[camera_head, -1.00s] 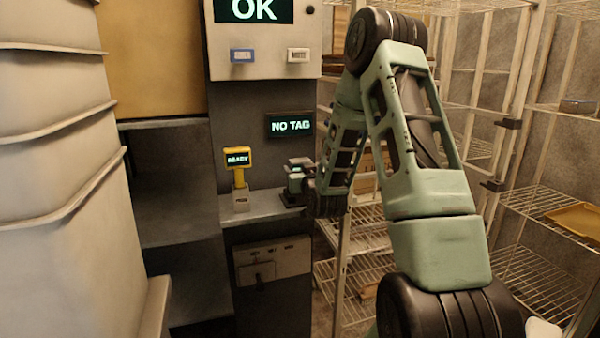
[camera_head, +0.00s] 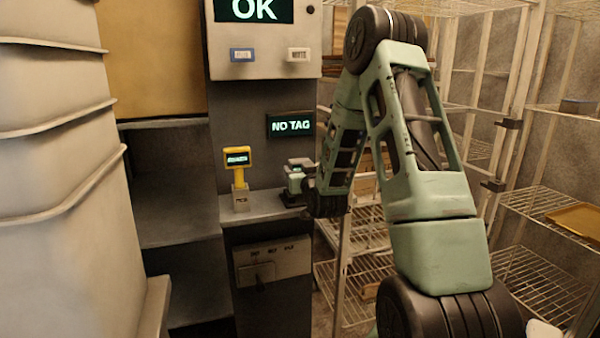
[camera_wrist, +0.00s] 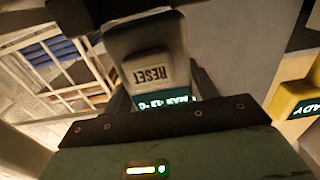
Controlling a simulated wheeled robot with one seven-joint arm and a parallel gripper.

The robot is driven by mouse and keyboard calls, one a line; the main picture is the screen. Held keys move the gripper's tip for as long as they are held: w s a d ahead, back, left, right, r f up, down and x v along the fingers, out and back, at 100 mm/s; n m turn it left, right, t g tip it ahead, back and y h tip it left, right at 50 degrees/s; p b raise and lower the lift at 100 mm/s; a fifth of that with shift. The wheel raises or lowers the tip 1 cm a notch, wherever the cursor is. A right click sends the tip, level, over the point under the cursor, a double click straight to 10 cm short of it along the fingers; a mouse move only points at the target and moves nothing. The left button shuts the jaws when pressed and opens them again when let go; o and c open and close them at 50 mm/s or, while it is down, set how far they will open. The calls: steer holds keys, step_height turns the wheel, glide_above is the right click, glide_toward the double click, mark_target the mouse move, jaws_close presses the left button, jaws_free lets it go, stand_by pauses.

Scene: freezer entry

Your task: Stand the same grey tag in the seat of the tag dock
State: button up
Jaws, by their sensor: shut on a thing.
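My gripper (camera_wrist: 160,100) is shut on the grey tag (camera_wrist: 148,45), which fills the top middle of the wrist view. The tag has a RESET button and a lit screen, partly hidden by my gripper. In the head view the tag (camera_head: 295,177) is small, at the end of my arm over the right part of the ledge. A dark base (camera_head: 291,199) under it looks like the tag dock. The panel above it (camera_head: 290,125) reads NO TAG. The seat is hidden, and I cannot tell whether the tag touches it.
A yellow unit with a lit screen (camera_head: 237,158) stands in a small holder on the ledge (camera_head: 262,206), left of the tag. It also shows at the wrist view's right edge (camera_wrist: 297,97). Wire shelving (camera_head: 545,200) stands on the right. A pale ribbed body fills the left.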

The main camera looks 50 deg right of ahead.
steer(key=shift+f+b, duration=1.1)
steer(key=shift+b, duration=0.3)
stand_by(1.0)
stand_by(0.3)
steer(key=o, duration=0.9)
steer(key=shift+o, duration=0.2)
steer(key=shift+s, duration=0.1)
